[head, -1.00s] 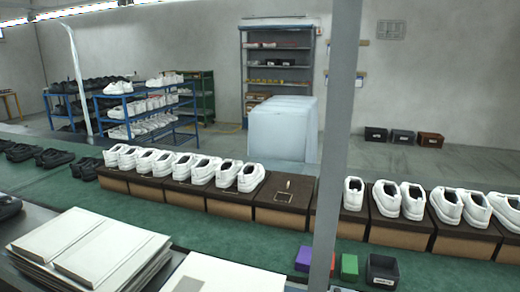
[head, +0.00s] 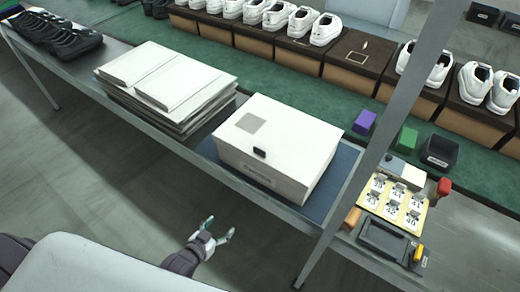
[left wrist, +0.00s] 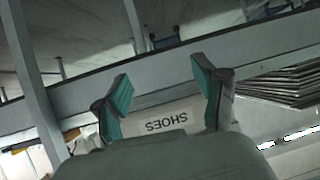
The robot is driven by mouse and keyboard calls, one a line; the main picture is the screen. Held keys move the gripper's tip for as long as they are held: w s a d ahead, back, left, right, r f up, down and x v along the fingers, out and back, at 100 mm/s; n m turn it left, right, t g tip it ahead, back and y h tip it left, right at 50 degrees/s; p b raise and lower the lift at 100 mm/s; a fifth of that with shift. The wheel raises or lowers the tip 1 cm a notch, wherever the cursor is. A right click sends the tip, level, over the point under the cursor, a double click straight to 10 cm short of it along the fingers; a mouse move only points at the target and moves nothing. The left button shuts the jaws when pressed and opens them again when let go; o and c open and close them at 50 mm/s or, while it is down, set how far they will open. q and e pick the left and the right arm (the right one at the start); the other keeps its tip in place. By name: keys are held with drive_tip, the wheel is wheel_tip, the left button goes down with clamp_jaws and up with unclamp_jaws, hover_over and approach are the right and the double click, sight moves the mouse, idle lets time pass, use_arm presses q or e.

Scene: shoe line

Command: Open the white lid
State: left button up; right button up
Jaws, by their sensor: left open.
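A white box with a closed white lid (head: 295,130) stands on a dark blue mat (head: 340,165) at the near edge of the bench. The lid has a grey square and a small dark tab (head: 260,151) near its front edge. My left gripper (head: 218,229) is open and empty, below and in front of the box, off the bench edge. In the left wrist view its two green-padded fingers (left wrist: 162,92) stand apart, with the box front (left wrist: 165,122) and its upside-down word "SHOES" beyond. My right gripper is not in view.
A stack of flat white cartons (head: 165,80) lies left of the box. A grey post (head: 385,130) rises to its right, with a yellow number board (head: 395,205) beyond it. White shoes on dark boxes (head: 295,50) line the green belt behind.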

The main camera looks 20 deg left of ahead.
sight(259, 152)
use_arm(q)
drive_tip(key=w+d+r+m+t+h, duration=0.1)
drive_tip(key=w+d+r+t+h, duration=0.15)
drive_tip(key=r, duration=0.75)
drive_tip(key=w+d+r+t+h, duration=0.1)
drive_tip(key=w+d+r+t, duration=0.15)
drive_tip(key=r, duration=0.85)
drive_tip(key=x, duration=0.4)
drive_tip(key=p+x, duration=0.1)
drive_tip(key=x, duration=0.4)
drive_tip(key=a+p+x, duration=0.1)
drive_tip(key=x, duration=0.3)
drive_tip(key=shift+w+f, duration=0.1)
drive_tip(key=shift+w, duration=0.35)
clamp_jaws()
